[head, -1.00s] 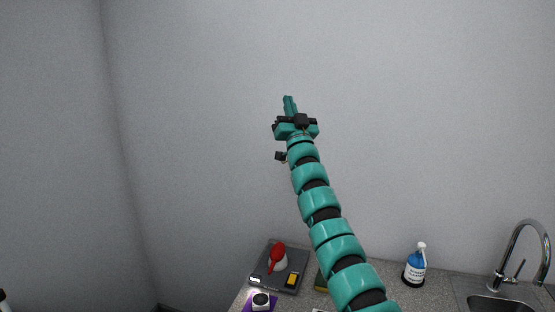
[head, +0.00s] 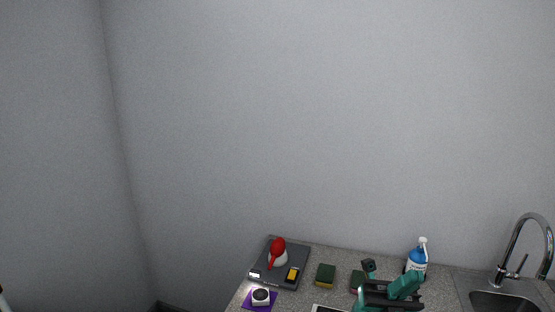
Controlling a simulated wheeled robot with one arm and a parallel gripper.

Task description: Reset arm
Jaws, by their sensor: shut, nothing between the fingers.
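My gripper (head: 408,287) is low in the head view, at the bottom right of centre, in front of the counter. Its teal fingers are together and hold nothing. Its lower part and the rest of my arm are cut off by the bottom edge.
A faucet (head: 522,240) and sink (head: 495,300) are right. The wall above is bare.

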